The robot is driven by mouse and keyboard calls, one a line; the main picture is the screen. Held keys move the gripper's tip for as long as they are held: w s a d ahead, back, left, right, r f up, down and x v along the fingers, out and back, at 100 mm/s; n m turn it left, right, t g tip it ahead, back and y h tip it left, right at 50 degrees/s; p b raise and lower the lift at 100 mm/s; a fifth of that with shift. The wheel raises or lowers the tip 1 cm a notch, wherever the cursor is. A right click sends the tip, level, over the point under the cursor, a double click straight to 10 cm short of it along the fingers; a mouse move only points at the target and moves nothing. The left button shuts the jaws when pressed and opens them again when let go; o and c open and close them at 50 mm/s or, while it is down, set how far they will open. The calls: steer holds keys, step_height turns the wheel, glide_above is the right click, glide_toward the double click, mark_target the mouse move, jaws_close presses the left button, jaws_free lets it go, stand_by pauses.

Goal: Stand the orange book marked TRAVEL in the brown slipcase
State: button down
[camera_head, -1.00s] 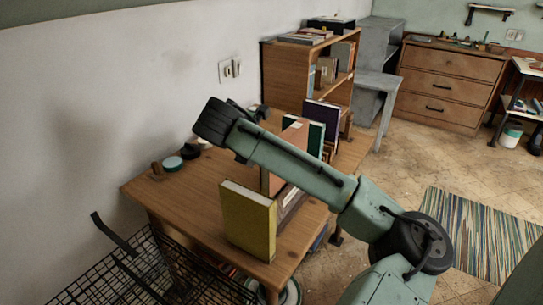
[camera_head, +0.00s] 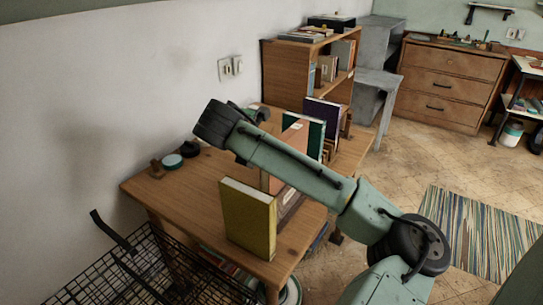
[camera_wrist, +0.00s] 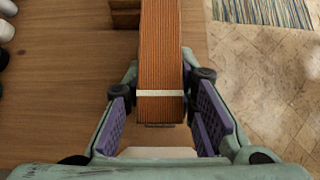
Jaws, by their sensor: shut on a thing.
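The orange book (camera_head: 294,133) stands upright on the wooden table in the head view, partly hidden behind my arm. In the wrist view, its long orange-brown edge with a cream band (camera_wrist: 160,60) runs between my finger pads. My gripper (camera_wrist: 163,118) is shut on the book near that band. In the head view the gripper is hidden behind my arm. The brown slipcase (camera_head: 289,203) shows low beside the book, mostly covered by my arm and a yellow book. I cannot tell whether the orange book's lower end is inside it. The word TRAVEL is not readable.
The yellow book (camera_head: 247,218) stands upright near the table's front edge. Dark purple (camera_head: 322,112) and green (camera_head: 316,138) books stand behind my arm. Small round items (camera_head: 173,161) lie by the wall. A black wire basket (camera_head: 150,270) is at the front left. The table's left part is bare.

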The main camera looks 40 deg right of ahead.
steer(key=shift+f+b, duration=1.65)
steer(key=shift+f, duration=0.95)
steer(key=c, duration=1.2)
jaws_free()
steer(key=shift+c, duration=0.2)
steer(key=shift+f, duration=0.1)
steer(key=shift+a, duration=0.1)
steer(key=v, duration=1.2)
steer(key=shift+s, duration=0.1)
